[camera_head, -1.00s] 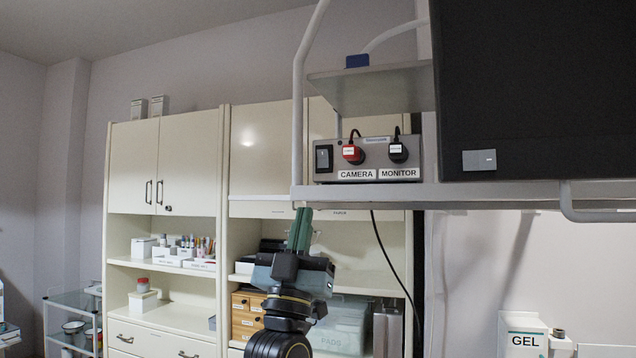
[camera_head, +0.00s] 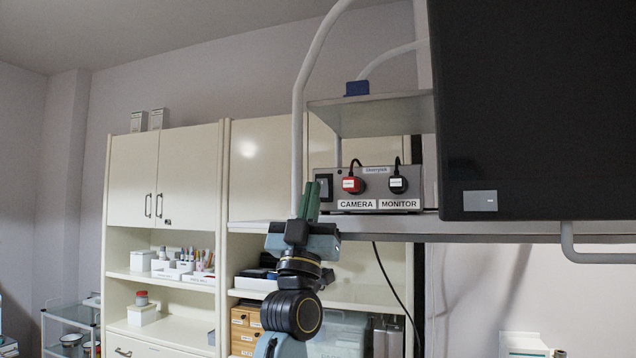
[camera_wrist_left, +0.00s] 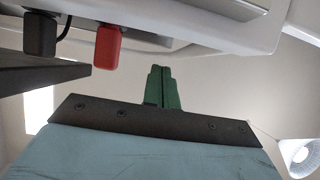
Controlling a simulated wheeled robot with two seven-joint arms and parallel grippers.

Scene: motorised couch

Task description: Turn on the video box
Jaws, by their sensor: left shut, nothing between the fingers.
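The video box (camera_head: 375,181) is a grey metal box on a shelf, with a red plug over the label CAMERA and a black plug over the label MONITOR. A dark rocker switch (camera_head: 325,188) sits at the left end of its front. My left gripper (camera_head: 309,202), with green fingers, is shut and empty, pointing up just left of and in front of the switch. In the left wrist view the shut green fingers (camera_wrist_left: 162,88) show below the box's red plug (camera_wrist_left: 108,46) and black plug (camera_wrist_left: 40,36). The right gripper is not in view.
A white shelf (camera_head: 480,227) carries the box, with a white post (camera_head: 298,120) at its left. A large dark monitor (camera_head: 535,110) hangs at right. A cream cabinet (camera_head: 190,180) stands behind. A black cable hangs below the shelf.

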